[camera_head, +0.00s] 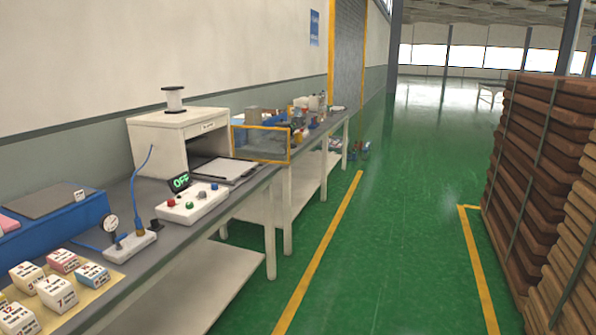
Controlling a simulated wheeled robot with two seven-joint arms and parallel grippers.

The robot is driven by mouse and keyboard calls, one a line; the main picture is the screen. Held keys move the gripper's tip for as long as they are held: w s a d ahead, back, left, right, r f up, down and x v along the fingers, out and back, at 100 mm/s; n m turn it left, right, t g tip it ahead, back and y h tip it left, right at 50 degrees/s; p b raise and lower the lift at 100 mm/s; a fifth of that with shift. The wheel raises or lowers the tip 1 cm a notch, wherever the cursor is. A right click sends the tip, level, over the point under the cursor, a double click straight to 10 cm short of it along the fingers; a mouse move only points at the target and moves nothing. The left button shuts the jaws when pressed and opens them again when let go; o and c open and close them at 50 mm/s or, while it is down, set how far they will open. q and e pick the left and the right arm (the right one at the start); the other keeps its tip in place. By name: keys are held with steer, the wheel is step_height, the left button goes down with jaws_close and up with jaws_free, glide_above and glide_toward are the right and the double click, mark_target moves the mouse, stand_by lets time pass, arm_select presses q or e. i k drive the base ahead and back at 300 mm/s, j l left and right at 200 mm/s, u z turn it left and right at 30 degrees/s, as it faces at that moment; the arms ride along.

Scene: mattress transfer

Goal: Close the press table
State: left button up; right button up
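A white press machine (165,135) stands on the grey workbench (135,190) along the left wall, with a spool on its top. A flat plate or tray (226,170), the likely press table, sticks out from its open front over the bench. A white control box (190,204) with colored buttons and a lit green display (180,182) sits in front of it. Neither of my grippers is in view, so their state is hidden.
A pressure gauge unit (130,243), a blue box (55,228) and several labelled blocks (58,292) lie on the near bench. A second bench (322,132) holds clutter. Stacked brown pallets (535,165) stand right. The green floor (390,230) between is clear.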

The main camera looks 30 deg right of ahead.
mark_target(222, 169)
steer(key=i+l+z, duration=0.15)
steer(key=i+z, duration=0.2)
steer(key=i, duration=0.25)
steer(key=i+z, duration=0.4)
steer(key=i, duration=0.15)
steer(key=u, duration=0.4)
steer(key=i, duration=0.05)
